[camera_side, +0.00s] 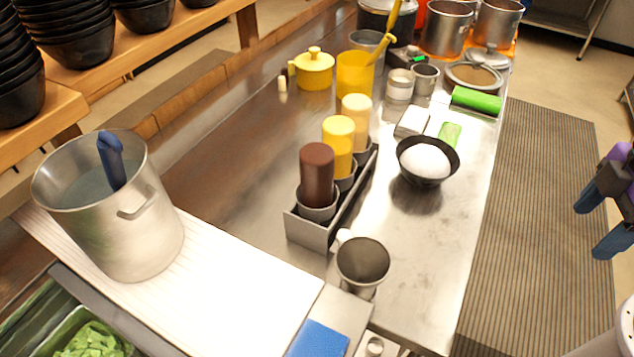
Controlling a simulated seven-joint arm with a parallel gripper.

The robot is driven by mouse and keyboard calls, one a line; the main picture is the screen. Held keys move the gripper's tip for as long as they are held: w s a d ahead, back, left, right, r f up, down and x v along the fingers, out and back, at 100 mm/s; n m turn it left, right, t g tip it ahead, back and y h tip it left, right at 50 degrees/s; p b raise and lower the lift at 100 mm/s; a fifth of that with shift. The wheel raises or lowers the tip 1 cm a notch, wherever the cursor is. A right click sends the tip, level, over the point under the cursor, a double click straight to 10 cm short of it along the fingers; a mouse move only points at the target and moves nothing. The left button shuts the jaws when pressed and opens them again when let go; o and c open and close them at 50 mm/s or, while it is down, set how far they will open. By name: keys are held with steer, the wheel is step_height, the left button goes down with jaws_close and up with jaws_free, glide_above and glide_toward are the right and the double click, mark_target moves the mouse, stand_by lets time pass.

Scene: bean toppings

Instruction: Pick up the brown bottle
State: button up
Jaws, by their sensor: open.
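The brown bottle (317,174) stands in the nearest slot of a grey metal rack (309,232) on the steel counter. Its lower end is hidden in a round metal holder. A yellow bottle (338,138) and a pale cream bottle (356,113) stand behind it in the same rack. My gripper (591,225) is at the right edge of the view, over the floor beside the counter, far to the right of the bottle. Its two blue fingers are apart, with nothing between them.
A metal cup (362,262) stands just right of the rack. A black bowl with white contents (428,171) sits farther right. A large steel pot (140,240) stands on a white board (225,292) at left. A yellow container (354,75) and yellow pot (313,72) stand behind the rack.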

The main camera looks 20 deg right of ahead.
steer(key=w+a+r, duration=0.4)
steer(key=w+a, duration=0.4)
steer(key=a, duration=0.1)
steer(key=w+a+r, duration=0.4)
steer(key=w+a, duration=0.3)
steer(key=a, duration=0.2)
step_height(320, 180, up, 5)
steer(key=n, duration=0.2)
glide_above(318, 167)
steer(key=w+d, duration=0.1)
steer(key=w, duration=0.2)
step_height(318, 167, down, 11)
steer(key=shift+f, duration=0.1)
steer(key=shift+s+a+f, duration=0.1)
steer(key=shift+s+f, duration=0.05)
steer(key=shift+f, duration=3.15)
steer(key=c, duration=0.4)
